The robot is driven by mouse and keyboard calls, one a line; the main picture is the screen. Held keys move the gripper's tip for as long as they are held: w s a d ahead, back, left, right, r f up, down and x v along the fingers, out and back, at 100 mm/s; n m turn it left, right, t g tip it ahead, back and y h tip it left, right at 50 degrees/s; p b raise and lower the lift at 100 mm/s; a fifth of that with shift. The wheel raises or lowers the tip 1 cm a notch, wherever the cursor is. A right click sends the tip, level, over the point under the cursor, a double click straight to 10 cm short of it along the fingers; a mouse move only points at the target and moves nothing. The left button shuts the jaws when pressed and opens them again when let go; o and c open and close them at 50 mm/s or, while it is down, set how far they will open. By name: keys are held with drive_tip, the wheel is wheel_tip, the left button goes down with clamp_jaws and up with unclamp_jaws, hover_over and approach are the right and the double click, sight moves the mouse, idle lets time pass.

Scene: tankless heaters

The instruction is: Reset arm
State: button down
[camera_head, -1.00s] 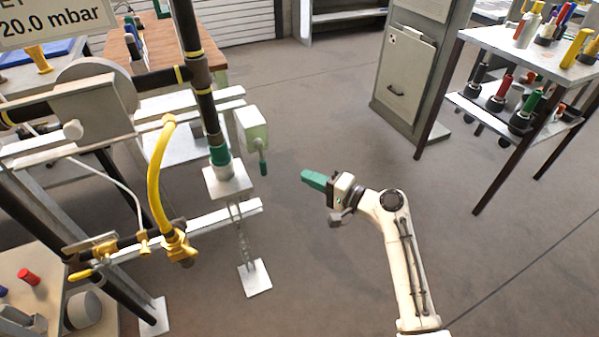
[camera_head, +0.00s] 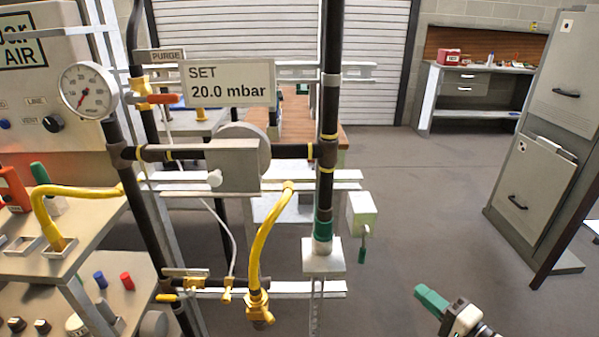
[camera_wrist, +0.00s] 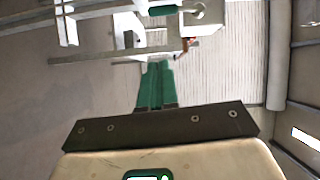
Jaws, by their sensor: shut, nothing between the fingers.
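My gripper (camera_head: 432,301) shows at the bottom right of the head view, with green fingers pointing up and left. Its fingers are shut with nothing between them. In the wrist view the green fingers (camera_wrist: 157,85) lie side by side, pointing toward the pale frame of the rig. In the head view my gripper hangs over open floor, apart from the rig. Most of my arm is below the picture edge.
The pipe rig with a "SET 20.0 mbar" sign (camera_head: 229,83), a gauge (camera_head: 88,90) and a yellow hose (camera_head: 262,245) stands left of my gripper. A small pale box with a green lever (camera_head: 363,243) is nearest. A grey cabinet (camera_head: 545,150) stands right. Floor between is clear.

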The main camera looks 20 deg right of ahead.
drive_tip(key=s+a+f+n+g+y+p, duration=0.1)
drive_tip(key=s+a+f+n+g+p, duration=0.35)
drive_tip(key=s+a+n+g, duration=0.5)
drive_tip(key=s+a+r+n+g+h+p, duration=0.1)
drive_tip(key=s+r+n+g+h+p, duration=0.1)
drive_tip(key=s, duration=0.6)
drive_tip(key=s+a+r+n+g+h+p, duration=0.1)
drive_tip(key=s+n+g+h+p, duration=0.1)
drive_tip(key=s, duration=0.6)
drive_tip(key=shift+s+a+r+g+h+p, duration=0.35)
drive_tip(key=shift+g+h+p, duration=0.35)
drive_tip(key=shift+g+p, duration=0.5)
drive_tip(key=shift+n, duration=0.25)
